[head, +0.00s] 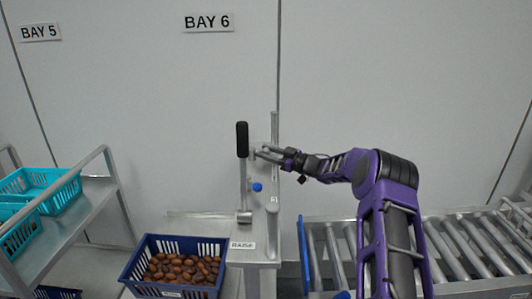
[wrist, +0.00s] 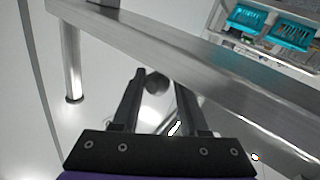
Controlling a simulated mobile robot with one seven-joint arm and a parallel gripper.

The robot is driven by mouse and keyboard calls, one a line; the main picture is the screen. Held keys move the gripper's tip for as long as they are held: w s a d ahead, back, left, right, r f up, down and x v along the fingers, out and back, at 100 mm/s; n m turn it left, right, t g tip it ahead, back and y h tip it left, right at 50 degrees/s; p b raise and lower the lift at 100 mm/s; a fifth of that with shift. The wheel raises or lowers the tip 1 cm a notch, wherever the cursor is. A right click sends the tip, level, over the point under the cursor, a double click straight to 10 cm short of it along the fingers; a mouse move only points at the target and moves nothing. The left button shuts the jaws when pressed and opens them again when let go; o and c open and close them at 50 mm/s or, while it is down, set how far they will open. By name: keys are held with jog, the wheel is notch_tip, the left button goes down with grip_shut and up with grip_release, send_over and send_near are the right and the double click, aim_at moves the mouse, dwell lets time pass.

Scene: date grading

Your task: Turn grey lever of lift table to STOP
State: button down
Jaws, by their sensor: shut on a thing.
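My gripper (head: 260,152) reaches in from the right at the lift table (head: 205,228), beside its upright metal post (head: 275,130). It is shut on what looks like the grey lever, a small piece mostly hidden by the fingers in the head view. In the wrist view a rounded grey end (wrist: 157,82) shows between the two fingers (wrist: 160,85). The lever's setting and any STOP mark cannot be read. A taller upright handle with a black grip (head: 242,140) stands just left of the fingers.
A blue knob (head: 257,187) sits below my gripper. A RAISE label (head: 242,245) is on the table's front. A blue crate of dates (head: 150,242) stands in front. A roller conveyor (head: 450,250) is right; a cart with teal crates (head: 68,189) is left.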

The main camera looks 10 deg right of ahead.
jog(key=shift+r, duration=0.1)
jog(key=shift+s+a+m+t+h+b, duration=0.15)
jog(key=shift+s+m+t+h+b, duration=0.05)
jog(key=shift+m+t+h+b, duration=0.55)
jog(key=h+b, duration=0.1)
jog(key=m+t+h+b, duration=0.2)
jog(key=shift+s+a, duration=0.3)
jog(key=shift+s, duration=0.1)
jog(key=shift+s+a+r+m+t+h+b, duration=0.15)
jog(key=shift+m+t+h+b, duration=0.35)
jog(key=shift+b, duration=0.65)
jog(key=shift+r+h, duration=0.1)
jog(key=shift+h, duration=0.25)
jog(key=shift+c, duration=2.1)
grip_release()
jog(key=shift+g, duration=0.25)
jog(key=shift+f, duration=0.25)
jog(key=shift+s, duration=0.1)
